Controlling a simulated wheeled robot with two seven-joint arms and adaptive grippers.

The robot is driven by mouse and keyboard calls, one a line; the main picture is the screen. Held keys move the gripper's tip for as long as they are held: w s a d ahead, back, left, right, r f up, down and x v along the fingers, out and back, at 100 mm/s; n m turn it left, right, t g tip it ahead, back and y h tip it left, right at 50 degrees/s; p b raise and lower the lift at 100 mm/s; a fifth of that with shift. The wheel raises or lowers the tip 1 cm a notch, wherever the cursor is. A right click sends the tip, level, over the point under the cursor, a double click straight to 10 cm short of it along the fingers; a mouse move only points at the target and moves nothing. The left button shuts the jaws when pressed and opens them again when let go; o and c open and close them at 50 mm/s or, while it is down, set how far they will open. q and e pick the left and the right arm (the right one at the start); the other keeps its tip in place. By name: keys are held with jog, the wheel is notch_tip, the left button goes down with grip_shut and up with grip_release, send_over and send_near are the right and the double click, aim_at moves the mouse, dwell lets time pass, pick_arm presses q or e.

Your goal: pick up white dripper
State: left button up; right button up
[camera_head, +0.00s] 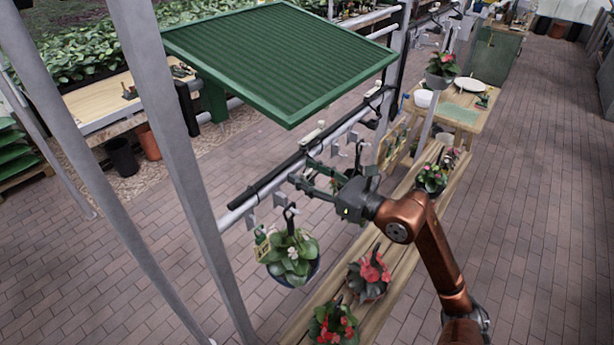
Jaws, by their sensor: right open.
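A small off-white piece (313,132), which may be the white dripper, sits along the dark pipe below the green panel. A similar pale piece (374,91) is farther along that pipe. Both are too small to identify surely. My right gripper (304,171) is open, with its fingers pointing left, close to the rail and a little below the nearer pale piece in the picture. I see nothing between its fingers, and it looks apart from the pale piece. My left gripper is out of view.
A green ribbed panel (283,57) overhangs the rail (236,214). A hanging plant pot (292,259) is below left of my right gripper. Potted flowers stand on a wooden bench (398,268). Grey posts (177,130) rise at left. Brick floor at right is clear.

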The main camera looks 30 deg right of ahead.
jog(key=shift+c, duration=0.5)
jog(key=c, duration=0.9)
jog(key=shift+o, duration=0.2)
